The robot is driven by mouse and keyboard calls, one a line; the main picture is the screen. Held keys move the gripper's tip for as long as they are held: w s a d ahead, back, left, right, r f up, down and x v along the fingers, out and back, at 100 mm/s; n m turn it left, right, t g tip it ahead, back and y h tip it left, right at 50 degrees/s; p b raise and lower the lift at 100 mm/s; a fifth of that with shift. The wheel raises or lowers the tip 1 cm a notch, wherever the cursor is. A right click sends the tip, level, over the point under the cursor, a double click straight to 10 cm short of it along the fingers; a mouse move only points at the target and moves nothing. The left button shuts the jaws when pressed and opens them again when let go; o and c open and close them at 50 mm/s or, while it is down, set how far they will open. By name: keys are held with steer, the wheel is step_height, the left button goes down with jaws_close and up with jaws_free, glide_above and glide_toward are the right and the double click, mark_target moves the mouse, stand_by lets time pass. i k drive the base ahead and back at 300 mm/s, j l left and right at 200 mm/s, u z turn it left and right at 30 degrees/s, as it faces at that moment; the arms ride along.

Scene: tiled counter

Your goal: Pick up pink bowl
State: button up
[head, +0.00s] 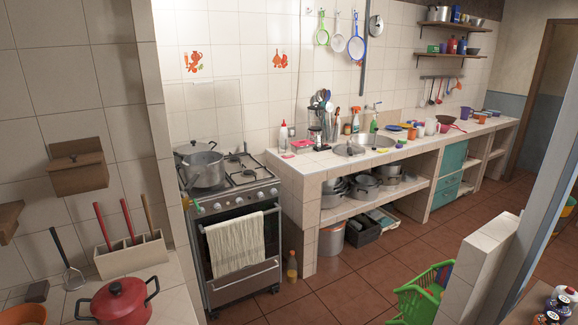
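I cannot single out a clear pink bowl in the head view. A small reddish-pink shape (453,128) lies among dishes on the far part of the tiled counter (300,168). It is too small to tell whether it is a bowl. A dark reddish bowl (446,119) is just behind it. A flat pink item (303,146) lies on the near end of the counter, left of the sink. My gripper is not in view.
A stove (237,245) with a large pot (203,170) stands left of the counter. A red pot (117,304) is at the lower left. A green basket (424,290) and a low white wall (478,265) stand at the right. Tiled floor (345,285) is open in the middle.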

mark_target(444, 129)
steer(key=i+j, duration=0.1)
steer(key=i, duration=1)
steer(key=i+j, duration=0.1)
steer(key=i, duration=1)
steer(key=i+j+z, duration=0.1)
steer(key=i+z, duration=0.25)
steer(key=i+j+z, duration=0.4)
steer(key=i, duration=0.15)
steer(key=i+j+z, duration=0.35)
steer(key=i+l, duration=2.55)
steer(key=i+l+z, duration=0.2)
steer(key=i, duration=0.25)
steer(key=i+l+z, duration=0.15)
steer(key=i+l, duration=0.15)
steer(key=i, duration=0.2)
steer(key=i+l+z, duration=0.2)
steer(key=i, duration=0.3)
steer(key=i+j+z, duration=0.3)
steer(key=i+j, duration=0.45)
steer(key=i, duration=0.15)
